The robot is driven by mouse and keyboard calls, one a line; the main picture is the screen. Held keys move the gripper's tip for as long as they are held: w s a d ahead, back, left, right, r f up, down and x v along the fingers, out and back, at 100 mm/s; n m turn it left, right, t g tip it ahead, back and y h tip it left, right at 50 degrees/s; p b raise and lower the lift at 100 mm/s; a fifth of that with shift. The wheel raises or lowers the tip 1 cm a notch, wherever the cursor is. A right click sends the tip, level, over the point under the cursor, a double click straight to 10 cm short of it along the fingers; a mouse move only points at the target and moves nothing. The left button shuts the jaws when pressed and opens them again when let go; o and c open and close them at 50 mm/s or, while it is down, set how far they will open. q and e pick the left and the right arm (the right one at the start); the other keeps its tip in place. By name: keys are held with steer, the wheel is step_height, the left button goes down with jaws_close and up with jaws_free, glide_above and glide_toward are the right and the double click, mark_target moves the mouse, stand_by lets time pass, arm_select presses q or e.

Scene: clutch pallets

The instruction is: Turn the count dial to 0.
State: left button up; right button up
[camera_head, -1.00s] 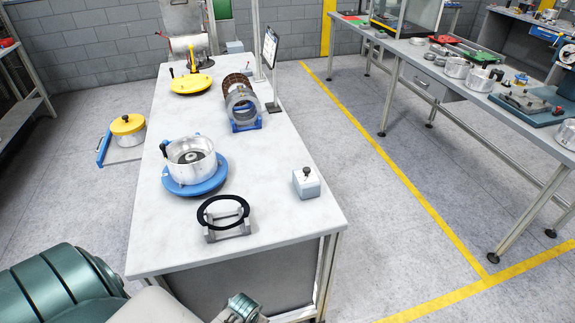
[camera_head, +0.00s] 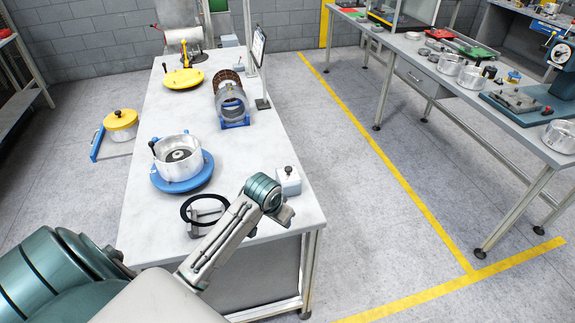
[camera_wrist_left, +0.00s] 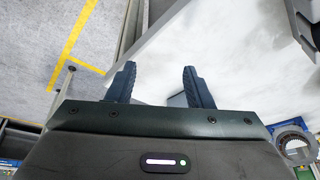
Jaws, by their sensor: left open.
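A small pale grey box with a black knob on top (camera_head: 288,180) stands at the right edge of the near bench. It may be the count dial; no numbers or marks can be read on it. My left arm reaches across the front of the bench, and my left gripper (camera_head: 287,215) is just in front of the box, partly hidden by its own wrist. In the left wrist view my left gripper (camera_wrist_left: 160,85) is open with nothing held. A grey piece shows low between its fingers, partly hidden. My right gripper is out of view.
A black ring on a grey stand (camera_head: 205,210) is left of my wrist. A silver pot (camera_head: 178,158) on a blue round base (camera_head: 183,182), a blue-cradled cylinder (camera_head: 231,107) and a yellow disc (camera_head: 183,78) stand farther back. The floor right of the bench is clear.

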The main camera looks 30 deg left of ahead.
arm_select(q)
steer(key=n, duration=0.1)
glide_toward(288, 168)
steer(key=s+r, duration=0.2)
steer(key=p+x, duration=0.1)
steer(key=x, duration=0.2)
steer(key=p+x, duration=0.1)
steer(key=x, duration=0.2)
steer(key=w+p+x, duration=0.1)
steer(key=p+x, duration=0.1)
steer(key=x, duration=0.2)
steer(key=shift+d+r, duration=0.15)
steer(key=shift+r, duration=0.05)
steer(key=shift+f+t, duration=0.3)
steer(key=shift+f, duration=0.1)
steer(key=shift+w, duration=0.1)
steer(key=c, duration=1)
